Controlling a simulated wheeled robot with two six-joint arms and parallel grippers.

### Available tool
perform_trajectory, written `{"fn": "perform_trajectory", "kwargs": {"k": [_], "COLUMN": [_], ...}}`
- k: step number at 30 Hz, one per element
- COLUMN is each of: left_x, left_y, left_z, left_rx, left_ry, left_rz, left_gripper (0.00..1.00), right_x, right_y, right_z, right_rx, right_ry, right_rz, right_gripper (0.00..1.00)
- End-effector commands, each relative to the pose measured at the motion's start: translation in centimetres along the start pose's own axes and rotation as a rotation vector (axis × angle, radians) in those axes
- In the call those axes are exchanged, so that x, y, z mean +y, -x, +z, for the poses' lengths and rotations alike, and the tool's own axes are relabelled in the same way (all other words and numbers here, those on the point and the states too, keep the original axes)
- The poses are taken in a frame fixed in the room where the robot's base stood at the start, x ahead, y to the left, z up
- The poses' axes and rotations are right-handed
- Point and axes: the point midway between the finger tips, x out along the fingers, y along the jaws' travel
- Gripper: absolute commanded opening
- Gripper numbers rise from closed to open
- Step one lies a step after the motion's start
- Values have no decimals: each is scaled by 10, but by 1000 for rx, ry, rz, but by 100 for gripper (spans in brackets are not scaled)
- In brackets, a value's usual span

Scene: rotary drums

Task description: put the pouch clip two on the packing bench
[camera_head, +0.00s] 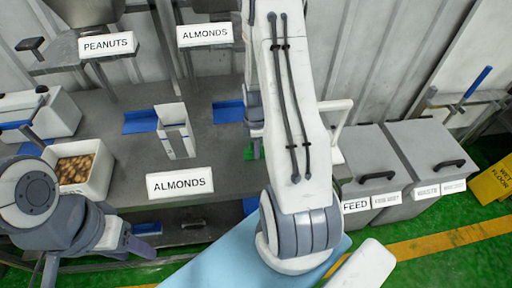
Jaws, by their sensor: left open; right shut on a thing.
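I cannot make out a pouch clip in the head view. A grey bench (118,115) that may be the packing bench fills the left half. My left gripper (146,239) is at the lower left, open and apparently empty, in front of the bench's near edge. My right arm crosses the middle from bottom to top. Its gripper and whatever it holds cannot be seen; the arm hides part of the bench's right side.
An almond bin (101,184) stands by my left arm. A pale metal holder (177,137) and blue brackets (140,121) are on the bench. Lidded grey bins (372,150) stand right. A yellow wet-floor sign (494,180) is at the far right. Green floor shows at lower right.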

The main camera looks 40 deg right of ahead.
Motion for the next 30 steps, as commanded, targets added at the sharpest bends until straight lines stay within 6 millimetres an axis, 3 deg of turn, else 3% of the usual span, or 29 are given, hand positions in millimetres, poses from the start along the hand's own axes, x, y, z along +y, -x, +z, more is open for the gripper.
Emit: {"fn": "perform_trajectory", "kwargs": {"k": [2, 3, 5, 18, 23, 30], "left_x": [0, 0, 0, 0, 0, -1], "left_y": [-3, -2, -2, -1, -5, -11], "left_z": [0, 0, 0, 0, 0, 1], "left_rx": [0, 0, 0, 0, 0, 0], "left_ry": [0, 0, 0, 0, 0, 0], "left_rz": [0, 0, 0, 0, 0, 0], "left_gripper": [50, 50, 50, 50, 50, 50], "right_x": [0, 0, 0, 0, 2, 2], "right_y": [-4, -3, -2, 7, 33, 84], "right_z": [0, 0, 0, 0, 0, 0], "right_rx": [0, 0, 0, 0, 0, 0], "right_ry": [0, 0, 0, 0, 0, 0], "right_rz": [-1, 0, 0, 2, 7, 7], "right_gripper": [0, 40, 59, 59, 59, 59]}}
